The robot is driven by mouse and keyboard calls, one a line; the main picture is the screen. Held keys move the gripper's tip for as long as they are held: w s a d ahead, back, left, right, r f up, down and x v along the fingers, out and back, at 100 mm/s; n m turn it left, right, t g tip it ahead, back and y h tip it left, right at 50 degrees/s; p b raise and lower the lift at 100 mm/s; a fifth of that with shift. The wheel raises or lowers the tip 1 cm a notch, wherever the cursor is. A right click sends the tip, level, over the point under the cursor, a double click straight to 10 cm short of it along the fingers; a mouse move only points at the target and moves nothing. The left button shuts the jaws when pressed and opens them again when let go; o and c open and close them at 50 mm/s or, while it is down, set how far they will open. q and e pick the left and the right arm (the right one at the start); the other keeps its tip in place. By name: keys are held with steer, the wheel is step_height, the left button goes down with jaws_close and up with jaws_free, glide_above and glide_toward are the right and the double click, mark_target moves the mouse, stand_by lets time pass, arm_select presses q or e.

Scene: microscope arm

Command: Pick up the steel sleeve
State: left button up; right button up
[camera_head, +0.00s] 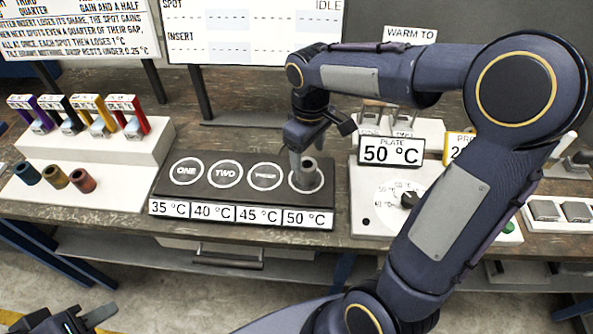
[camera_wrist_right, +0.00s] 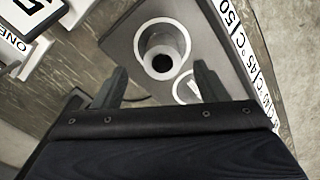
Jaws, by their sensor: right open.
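The steel sleeve (camera_head: 311,172) is a grey hollow cylinder. It stands upright on the rightmost ringed spot of the dark plate (camera_head: 225,203), above the 50 °C label. In the right wrist view the sleeve (camera_wrist_right: 158,47) shows its dark bore and lies ahead of the gap between my fingertips. My right gripper (camera_head: 297,160) is open and empty, close above the sleeve, and partly hides it in the head view. Its two fingers also show in the right wrist view (camera_wrist_right: 161,75). My left gripper (camera_head: 85,319) is partly cut off at the bottom left, away from the bench.
Coloured sleeves (camera_head: 54,174) stand on a white base at left, before a stepped white block (camera_head: 110,157) with coloured-handled pieces. A white unit (camera_head: 378,207) with a knob and a 50 °C sign is close right. A board (camera_head: 250,50) stands behind. The other ringed spots are empty.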

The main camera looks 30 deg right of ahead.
mark_target(307, 164)
step_height(307, 164, down, 6)
steer(key=shift+a+f+p, duration=0.1)
steer(key=shift+a+p, duration=0.05)
steer(key=shift+p, duration=0.3)
steer(key=c, duration=1.4)
